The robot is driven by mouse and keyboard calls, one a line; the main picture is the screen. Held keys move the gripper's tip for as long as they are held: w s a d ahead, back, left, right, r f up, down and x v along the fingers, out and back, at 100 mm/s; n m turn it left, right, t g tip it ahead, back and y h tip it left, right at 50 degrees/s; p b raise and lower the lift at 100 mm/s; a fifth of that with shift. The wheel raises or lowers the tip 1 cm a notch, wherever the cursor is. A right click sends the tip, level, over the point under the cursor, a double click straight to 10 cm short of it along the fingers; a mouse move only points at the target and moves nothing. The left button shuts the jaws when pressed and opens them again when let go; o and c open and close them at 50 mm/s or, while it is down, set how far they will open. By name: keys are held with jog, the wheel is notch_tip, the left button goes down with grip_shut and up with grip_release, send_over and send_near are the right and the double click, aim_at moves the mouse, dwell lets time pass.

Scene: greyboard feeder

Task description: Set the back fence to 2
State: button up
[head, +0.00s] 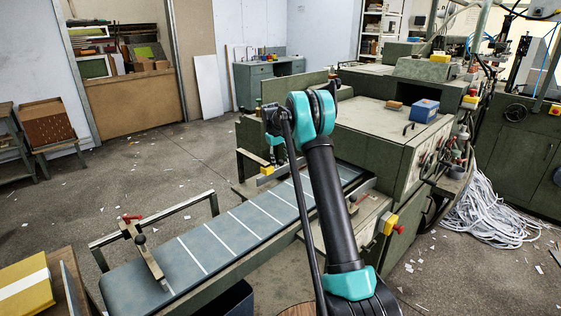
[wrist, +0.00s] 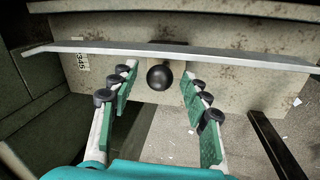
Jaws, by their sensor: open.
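In the wrist view a black ball knob (wrist: 159,77) stands out in front of a long pale metal bar (wrist: 230,57), which I take to be the back fence. A small printed scale (wrist: 82,55) with digits, seemingly 2 to 5, is on the panel behind the bar's left part. I cannot tell which digit the fence is set at. My gripper (wrist: 160,84) is open, its green-padded fingers on either side of the knob with gaps. In the head view my gripper (head: 277,150) is at the far end of the belt, its fingertips mostly hidden by my arm.
The striped belt (head: 215,244) runs from lower left to the green machine (head: 360,127). A crossbar (head: 147,256) with a red handle and black knob spans its near end. Yellow boxes (head: 25,287) sit at lower left. Paper strips (head: 490,215) heap at right.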

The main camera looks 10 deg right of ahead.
grip_shut()
dwell(0.3)
jog(key=shift+w+a, duration=0.3)
jog(key=shift+w, duration=0.1)
grip_release()
notch_tip(320, 180, up, 12)
jog(key=s+a, duration=0.1)
jog(key=a, duration=0.1)
dwell(0.4)
